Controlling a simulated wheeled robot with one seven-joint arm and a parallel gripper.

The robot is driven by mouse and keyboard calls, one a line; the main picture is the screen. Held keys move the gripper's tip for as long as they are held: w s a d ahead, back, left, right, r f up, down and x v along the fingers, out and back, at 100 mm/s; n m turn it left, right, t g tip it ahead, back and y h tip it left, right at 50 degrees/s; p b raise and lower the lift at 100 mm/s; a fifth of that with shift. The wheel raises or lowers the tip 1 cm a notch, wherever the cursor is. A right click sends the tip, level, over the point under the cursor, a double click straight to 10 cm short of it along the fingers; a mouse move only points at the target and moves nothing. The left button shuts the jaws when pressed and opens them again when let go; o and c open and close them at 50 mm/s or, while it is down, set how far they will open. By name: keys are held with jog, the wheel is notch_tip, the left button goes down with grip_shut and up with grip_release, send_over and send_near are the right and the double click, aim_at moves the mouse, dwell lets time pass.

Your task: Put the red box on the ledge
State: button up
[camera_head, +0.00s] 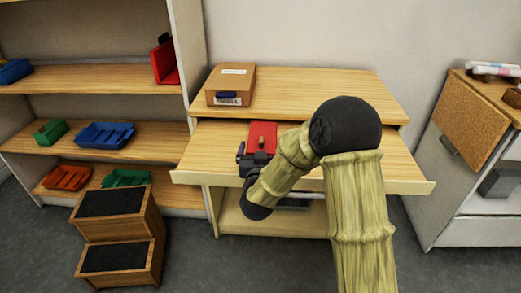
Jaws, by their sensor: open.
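The red box (263,134) is on the lower tabletop (210,150) of the wooden desk, close to the raised back shelf. The ledge (320,92) is that raised wooden shelf, just behind and above the red box. My gripper (256,152) is at the near end of the red box, with its dark jaws open. My arm comes from the lower right and hides part of the gripper and the desk. I cannot tell whether the jaws touch the box.
A brown cardboard box (231,84) with a blue item at its front stands on the ledge's left end; the ledge's middle and right are clear. A wooden step stool (118,230) and shelves with coloured bins stand left. A white cabinet (480,205) stands right.

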jog(key=s, duration=1.2)
jog(key=shift+a, duration=0.35)
